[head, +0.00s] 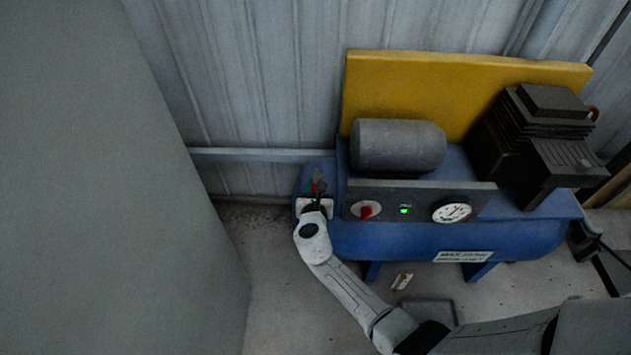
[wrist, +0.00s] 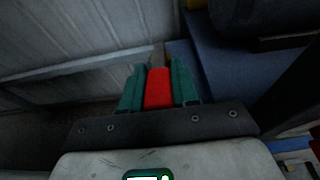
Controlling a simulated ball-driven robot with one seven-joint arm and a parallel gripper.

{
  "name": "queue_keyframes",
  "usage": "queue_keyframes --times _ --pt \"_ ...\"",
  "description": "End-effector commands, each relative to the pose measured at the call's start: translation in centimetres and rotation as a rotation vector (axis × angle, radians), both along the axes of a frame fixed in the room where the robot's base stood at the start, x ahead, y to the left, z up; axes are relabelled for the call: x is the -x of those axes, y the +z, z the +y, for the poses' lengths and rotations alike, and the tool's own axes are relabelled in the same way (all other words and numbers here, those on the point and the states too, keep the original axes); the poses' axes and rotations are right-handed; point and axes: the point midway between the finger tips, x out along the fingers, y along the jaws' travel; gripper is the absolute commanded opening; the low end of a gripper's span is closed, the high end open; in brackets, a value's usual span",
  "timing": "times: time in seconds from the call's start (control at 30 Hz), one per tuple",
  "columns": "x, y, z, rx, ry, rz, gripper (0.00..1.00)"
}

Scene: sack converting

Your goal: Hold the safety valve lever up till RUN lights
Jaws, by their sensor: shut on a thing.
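The red safety valve lever (head: 316,186) is at the left end of the blue compressor tank (head: 400,240). My gripper (head: 317,195) is at it. In the wrist view the two teal fingers of my gripper (wrist: 158,82) are shut on the red lever (wrist: 158,90), one on each side. A grey metal piece shows past the lever's far end. Whether the lever is tilted up is hard to tell. A small green lamp (head: 404,211) glows on the dark control panel (head: 385,200); its label is too small to read.
The panel also has a red knob (head: 366,210) and a round gauge (head: 452,212). A grey motor (head: 398,146), yellow board (head: 440,85) and dark pump (head: 540,140) stand above the tank. A grey wall (head: 100,200) fills the left; a small block (head: 402,281) lies on the floor.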

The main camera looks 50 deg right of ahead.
Motion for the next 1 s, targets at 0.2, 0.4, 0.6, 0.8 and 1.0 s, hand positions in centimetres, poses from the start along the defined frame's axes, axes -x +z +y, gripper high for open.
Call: queue_keyframes --times 0.2,0.4,0.6,0.8,1.0 --pt "-0.20 1.44 -0.18 -0.061 -0.001 0.045 0.00" --pt "-0.33 1.82 -0.33 -0.113 0.000 0.085 0.00" --pt "-0.39 1.72 -0.39 -0.137 0.001 0.104 0.00" --pt "-0.40 1.59 -0.40 -0.139 0.001 0.105 0.00" --pt "-0.40 1.61 -0.39 -0.139 0.001 0.105 0.36"
